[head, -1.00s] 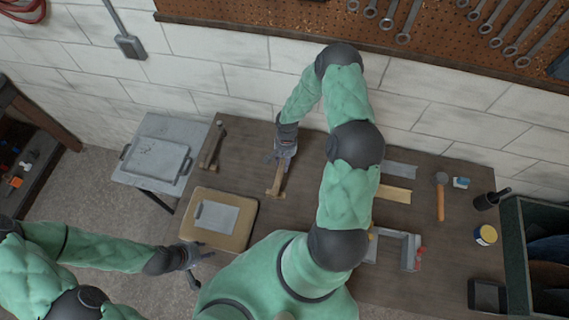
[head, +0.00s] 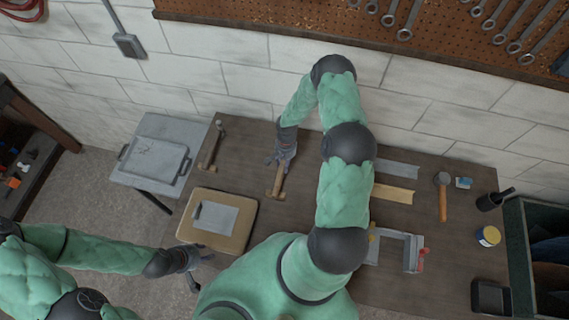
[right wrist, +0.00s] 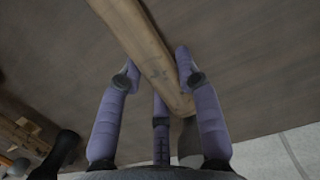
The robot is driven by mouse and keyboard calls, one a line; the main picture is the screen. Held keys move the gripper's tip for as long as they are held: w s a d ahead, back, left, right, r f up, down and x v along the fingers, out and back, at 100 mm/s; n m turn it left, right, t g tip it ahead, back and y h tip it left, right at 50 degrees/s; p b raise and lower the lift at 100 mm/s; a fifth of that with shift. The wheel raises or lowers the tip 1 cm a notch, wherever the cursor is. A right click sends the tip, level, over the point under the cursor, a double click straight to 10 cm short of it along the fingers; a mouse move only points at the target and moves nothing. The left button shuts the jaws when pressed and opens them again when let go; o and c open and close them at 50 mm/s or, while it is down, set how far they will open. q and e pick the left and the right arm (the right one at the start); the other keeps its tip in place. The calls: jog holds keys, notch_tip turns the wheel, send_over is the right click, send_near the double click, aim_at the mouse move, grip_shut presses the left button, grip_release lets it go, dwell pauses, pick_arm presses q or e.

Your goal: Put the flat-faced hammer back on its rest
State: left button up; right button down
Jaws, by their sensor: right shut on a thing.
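My right gripper (head: 282,163) is low over the middle of the bench. It is shut on a long pale wooden handle (head: 279,182), which lies between its fingers in the right wrist view (right wrist: 145,50). A short brown crosspiece (head: 275,195) shows at the handle's near end. I cannot tell its face shape. A narrow tool or rest (head: 211,146) lies to the left. Another hammer (head: 443,200), with an orange handle and dark head, lies at the right. My left gripper (head: 192,267) is empty, fingers apart, by the bench's near left edge.
A tan pad with a grey sheet (head: 240,245) lies at the front left. A grey tray (head: 155,160) stands left of the bench. Grey (head: 397,169) and yellow (head: 393,194) strips, a clamp-like frame (head: 414,253) and a tin (head: 488,237) are at the right. My right arm hides the bench's middle.

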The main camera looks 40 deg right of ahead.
jog(key=c, duration=0.9)
grip_release()
jog(key=shift+f, duration=0.1)
jog(key=shift+o, duration=0.2)
jog(key=shift+r+p, duration=0.25)
jog(key=shift+p, duration=0.1)
jog(key=r+p, duration=0.1)
jog(key=r, duration=0.2)
jog(key=w+d+r+p, duration=0.1)
jog(key=r, duration=0.2)
jog(key=r+p, duration=0.2)
jog(key=r, duration=0.2)
jog(key=shift+w+d+r, duration=0.1)
jog(key=shift+w+d, duration=0.05)
jog(key=shift+d, duration=0.1)
jog(key=s+a+n+t+y, duration=0.1)
jog(key=s+a+n, duration=0.1)
jog(key=a, duration=0.7)
jog(key=s+a+n+y, duration=0.1)
jog(key=s+a+n, duration=0.15)
jog(key=a, duration=0.65)
jog(key=s+a+r+n, duration=0.1)
jog(key=s+a+n, duration=0.2)
jog(key=s+a, duration=0.5)
jog(key=shift+s+a+t, duration=0.25)
jog(key=shift+s+t, duration=0.05)
jog(key=shift+s, duration=0.4)
